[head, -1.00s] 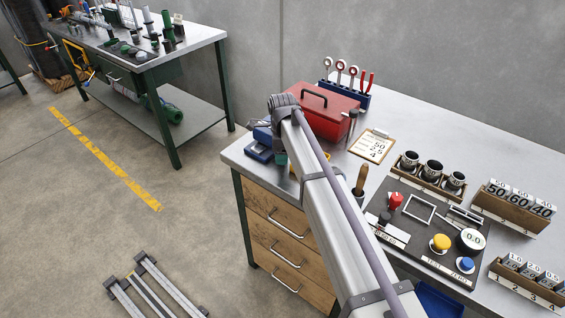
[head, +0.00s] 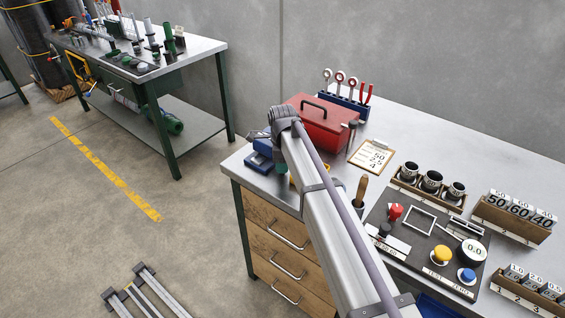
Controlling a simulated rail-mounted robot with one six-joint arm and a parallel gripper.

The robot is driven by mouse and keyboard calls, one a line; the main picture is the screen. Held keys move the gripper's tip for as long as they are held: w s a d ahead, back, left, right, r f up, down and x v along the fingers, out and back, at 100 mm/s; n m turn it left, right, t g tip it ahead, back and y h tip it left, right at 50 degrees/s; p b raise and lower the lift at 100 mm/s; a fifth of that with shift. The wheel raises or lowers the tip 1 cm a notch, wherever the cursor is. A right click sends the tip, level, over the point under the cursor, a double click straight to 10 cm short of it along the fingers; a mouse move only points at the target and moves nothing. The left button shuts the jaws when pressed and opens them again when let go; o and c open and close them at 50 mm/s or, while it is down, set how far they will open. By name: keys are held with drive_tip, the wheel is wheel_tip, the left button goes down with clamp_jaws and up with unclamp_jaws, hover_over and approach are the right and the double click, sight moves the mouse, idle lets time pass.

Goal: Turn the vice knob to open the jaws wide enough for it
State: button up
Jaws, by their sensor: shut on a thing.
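A blue vice-like block (head: 261,157) sits at the left end of the grey workbench (head: 430,130). My arm passes in front of its right side, so its knob and the gap between its jaws are not visible. My gripper is hidden behind my arm, which bends over near the blue block. I cannot see what my gripper touches.
A red toolbox (head: 325,125) stands behind my arm, with a clipboard (head: 372,156) to its right. A dark control panel (head: 415,228), a rack of black cups (head: 430,185) and number blocks (head: 515,210) fill the right side.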

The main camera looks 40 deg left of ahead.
drive_tip(key=shift+n, duration=0.3)
drive_tip(key=n, duration=0.6)
drive_tip(key=shift+n, duration=0.3)
drive_tip(key=n, duration=0.6)
drive_tip(key=shift+w, duration=0.1)
drive_tip(key=n, duration=0.6)
drive_tip(key=shift+n+g, duration=0.3)
drive_tip(key=shift+n, duration=0.1)
drive_tip(key=n, duration=0.5)
drive_tip(key=shift+a+n, duration=0.1)
drive_tip(key=shift+n, duration=0.3)
drive_tip(key=o, duration=0.9)
